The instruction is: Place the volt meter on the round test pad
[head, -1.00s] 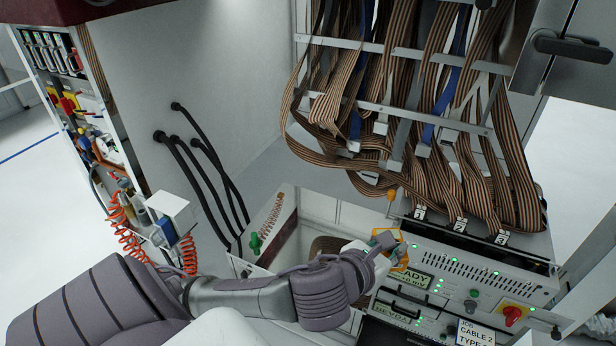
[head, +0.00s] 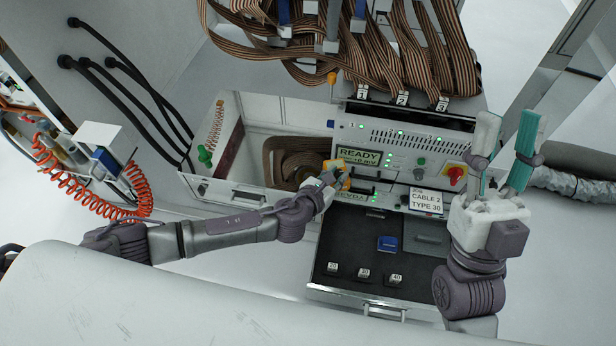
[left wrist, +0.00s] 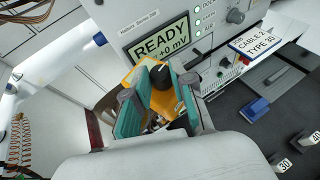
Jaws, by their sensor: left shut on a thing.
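The volt meter (head: 342,171) is orange-yellow and is in my left gripper (head: 331,180), in front of the instrument panel. In the left wrist view, the meter (left wrist: 143,78) with a black round knob sits between the teal pads of the left gripper (left wrist: 160,100), which is shut on it and hides its lower part. It is tilted and close below the READY display (left wrist: 158,40); I cannot tell if it touches the panel. My right gripper (head: 508,120) is open and empty, raised at the right with its fingers upward. I cannot make out the round test pad.
An open dark drawer (head: 340,250) below the panel holds a blue block (head: 387,243) and small numbered blocks. A card reading CABLE 2 TYPE 30 (head: 428,201) and a red knob (head: 456,174) are right of the meter. Striped ribbon cables (head: 350,65) hang above.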

